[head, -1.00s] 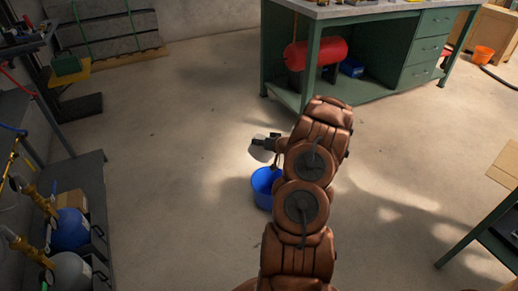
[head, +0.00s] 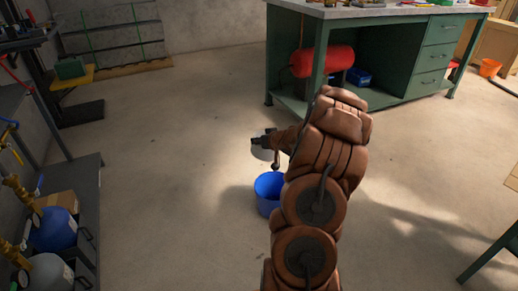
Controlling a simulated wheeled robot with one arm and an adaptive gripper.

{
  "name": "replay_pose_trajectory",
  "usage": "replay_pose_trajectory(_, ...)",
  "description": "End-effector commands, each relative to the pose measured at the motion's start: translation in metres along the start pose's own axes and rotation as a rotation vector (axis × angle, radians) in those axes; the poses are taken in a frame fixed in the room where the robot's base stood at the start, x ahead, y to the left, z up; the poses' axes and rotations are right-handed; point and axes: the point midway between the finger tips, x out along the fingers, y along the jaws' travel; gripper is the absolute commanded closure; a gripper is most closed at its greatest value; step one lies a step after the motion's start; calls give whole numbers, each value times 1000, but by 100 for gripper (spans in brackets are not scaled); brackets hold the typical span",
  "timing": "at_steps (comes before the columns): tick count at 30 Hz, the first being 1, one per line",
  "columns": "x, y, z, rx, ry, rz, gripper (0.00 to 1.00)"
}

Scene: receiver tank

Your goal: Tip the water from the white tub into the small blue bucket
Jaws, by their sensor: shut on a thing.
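The small blue bucket (head: 267,196) stands upright on the concrete floor, partly hidden on its right by my arm. The white tub (head: 261,154) is held above and just behind the bucket in the picture, mostly hidden by my gripper. My gripper (head: 262,142) is shut on the tub. The tub's tilt and any water in it or in the bucket cannot be made out.
A green workbench (head: 431,60) with a red tank (head: 322,60) under it stands behind. A dark rack with a blue cylinder (head: 52,230) is at the left. An orange bucket (head: 489,67) is at the far right. Floor around the blue bucket is clear.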

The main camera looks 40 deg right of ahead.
Motion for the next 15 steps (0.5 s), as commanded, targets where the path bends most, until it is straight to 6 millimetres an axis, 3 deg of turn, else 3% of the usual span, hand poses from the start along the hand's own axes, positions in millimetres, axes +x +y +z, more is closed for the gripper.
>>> replay_pose_trajectory(15, 7, -14, 8, -177, -18, 107, 100)
